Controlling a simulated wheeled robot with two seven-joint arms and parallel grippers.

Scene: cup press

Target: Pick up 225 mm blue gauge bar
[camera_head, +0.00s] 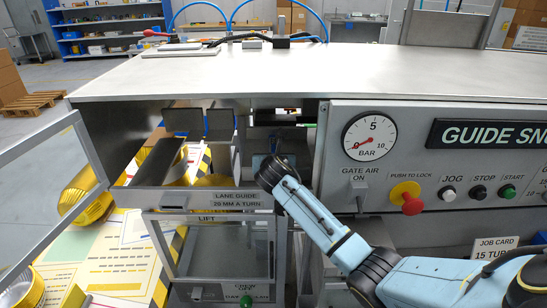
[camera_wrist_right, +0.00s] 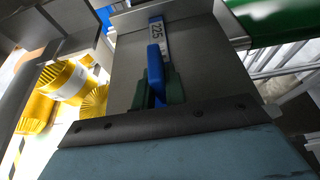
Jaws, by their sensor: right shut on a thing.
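The blue gauge bar (camera_wrist_right: 154,70) shows in the right wrist view, standing out from between my gripper's fingers. A pale label reading 225 (camera_wrist_right: 158,35) is just beyond it. My right gripper (camera_wrist_right: 158,88) is shut on the bar, with a green finger on each side of it. The bar is over or against a grey metal plate (camera_wrist_right: 128,80); I cannot tell whether it touches. In the head view my right arm reaches into the machine's opening, and the fingers and bar cannot be made out there. My left gripper is in neither view.
The control panel (camera_head: 440,150) with a gauge and buttons stands right of the opening. The lane guide drawer front (camera_head: 205,199) is to its left. A clear guard door (camera_head: 45,175) stands open at far left, by yellow fluted cups (camera_head: 85,195). The steel top (camera_head: 270,72) is mostly clear.

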